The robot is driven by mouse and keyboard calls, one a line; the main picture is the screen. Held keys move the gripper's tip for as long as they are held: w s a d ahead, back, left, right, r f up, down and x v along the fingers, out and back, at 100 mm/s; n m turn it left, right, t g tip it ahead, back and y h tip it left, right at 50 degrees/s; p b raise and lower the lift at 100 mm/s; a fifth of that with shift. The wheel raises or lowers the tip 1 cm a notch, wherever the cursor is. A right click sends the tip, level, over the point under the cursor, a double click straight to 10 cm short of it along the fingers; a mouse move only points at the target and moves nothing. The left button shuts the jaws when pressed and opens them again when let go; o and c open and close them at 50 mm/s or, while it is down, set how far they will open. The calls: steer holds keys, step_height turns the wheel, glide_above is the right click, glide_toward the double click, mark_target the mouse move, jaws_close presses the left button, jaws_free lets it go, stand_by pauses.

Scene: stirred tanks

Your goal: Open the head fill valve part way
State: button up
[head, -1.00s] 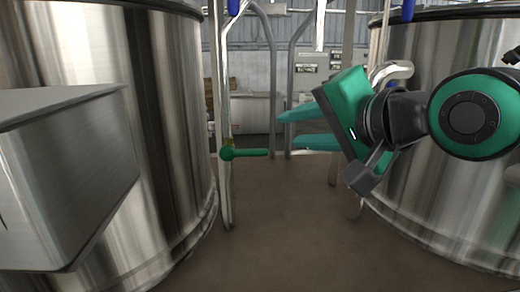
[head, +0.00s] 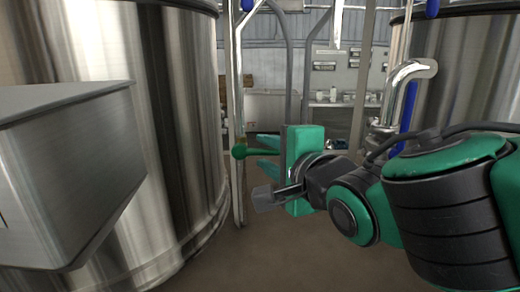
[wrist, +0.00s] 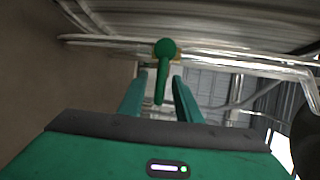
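A green valve handle (head: 239,151) with a round hub sits on a thin upright pipe (head: 238,105) beside the left tank; no label shows that it is the head fill valve. In the wrist view the green handle (wrist: 163,70) has its lever pointing toward my gripper, its end between the two fingers. My gripper (head: 258,152) is open, just right of the hub in the head view. In the wrist view a gap shows between the lever and each finger of my gripper (wrist: 160,80). In the head view the lever is mostly hidden by the fingers.
A large steel tank (head: 160,100) stands close on the left, with a steel box (head: 70,180) in front. Another tank (head: 460,70) is at the right, with a curved pipe (head: 408,75) beside it. Blue handles (head: 247,4) show higher up. Brown floor lies open between the tanks.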

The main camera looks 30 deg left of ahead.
steer(key=shift+x, duration=2.2)
jaws_close()
steer(key=shift+s+a, duration=0.1)
